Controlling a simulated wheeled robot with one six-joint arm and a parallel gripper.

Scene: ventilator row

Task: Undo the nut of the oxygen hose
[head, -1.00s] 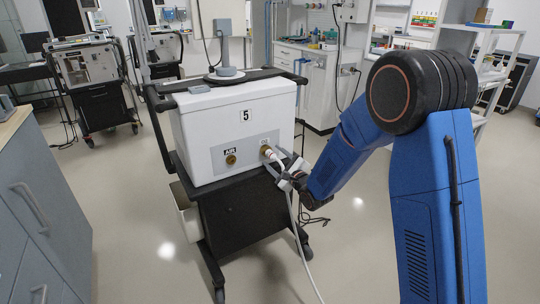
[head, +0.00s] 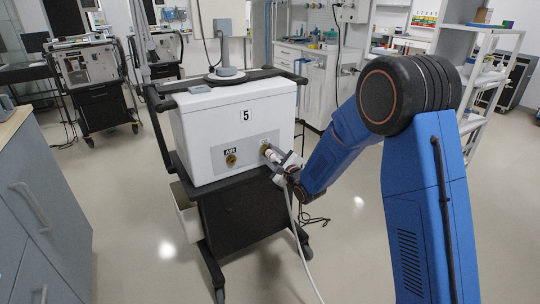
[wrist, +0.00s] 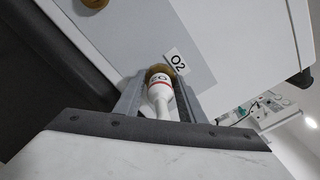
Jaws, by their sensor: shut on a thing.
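The brass-coloured nut (wrist: 158,72) sits against the panel at the O2 port, beside the O2 label (wrist: 175,62). My gripper (head: 272,158) reaches in from the right, its two fingers on either side of the nut and fitting; it also shows in the wrist view (wrist: 160,88). It is shut on the nut. The fingers partly hide the nut's sides. The hose hangs down from the fitting.
The white ventilator (head: 225,110), numbered 5, stands on a black cart (head: 240,225). A brass AIR port (head: 231,160) is left of the oxygen port. Grey drawers (head: 40,220) stand at the left. The floor to the right of the cart is mostly clear.

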